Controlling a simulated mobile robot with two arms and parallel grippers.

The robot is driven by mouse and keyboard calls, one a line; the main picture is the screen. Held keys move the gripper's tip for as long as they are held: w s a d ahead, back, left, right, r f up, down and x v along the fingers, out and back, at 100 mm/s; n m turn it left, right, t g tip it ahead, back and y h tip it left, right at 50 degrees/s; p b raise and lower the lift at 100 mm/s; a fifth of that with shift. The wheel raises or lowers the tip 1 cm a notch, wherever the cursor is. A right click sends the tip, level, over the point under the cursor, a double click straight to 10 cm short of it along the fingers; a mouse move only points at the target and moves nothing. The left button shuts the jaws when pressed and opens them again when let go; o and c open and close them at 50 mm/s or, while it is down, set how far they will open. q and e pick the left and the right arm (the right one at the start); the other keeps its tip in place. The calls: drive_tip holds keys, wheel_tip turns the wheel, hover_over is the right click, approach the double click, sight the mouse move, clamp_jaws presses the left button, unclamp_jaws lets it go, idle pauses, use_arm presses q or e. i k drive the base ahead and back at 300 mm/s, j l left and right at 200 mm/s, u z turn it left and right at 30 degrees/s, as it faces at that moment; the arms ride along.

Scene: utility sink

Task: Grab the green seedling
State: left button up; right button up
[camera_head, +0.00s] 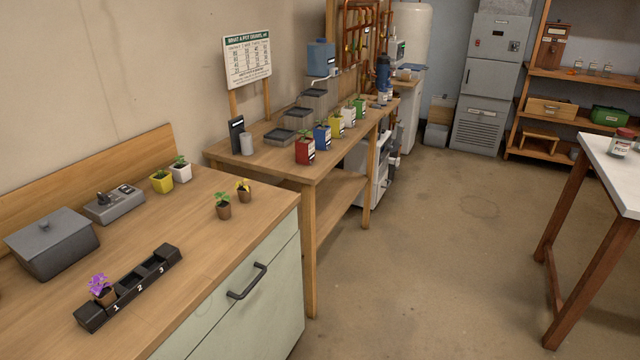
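The green seedling (222,200) has bright green leaves and stands upright in a small brown pot on the near wooden counter, towards its right edge. A yellow seedling (244,187) in a similar brown pot stands just behind it to the right. A purple seedling (101,286) in a brown pot sits in the slot marked 1 of a black numbered tray (128,287). Slots 2 and 3 look empty. Neither of my grippers shows in the head view.
A grey lidded box (52,243), a grey device (114,205), a yellow pot (161,182) and a white pot (181,172) stand towards the wall. A second table (270,160) with several coloured pots adjoins behind; open floor lies to the right.

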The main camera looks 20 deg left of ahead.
sight(223, 207)
drive_tip(key=i+z, duration=0.1)
drive_tip(key=i, duration=1.7)
drive_tip(key=i+l+u, duration=0.1)
drive_tip(key=i+u, duration=0.35)
drive_tip(key=i+l+u, duration=0.2)
drive_tip(key=i+u, duration=0.2)
drive_tip(key=i, duration=0.05)
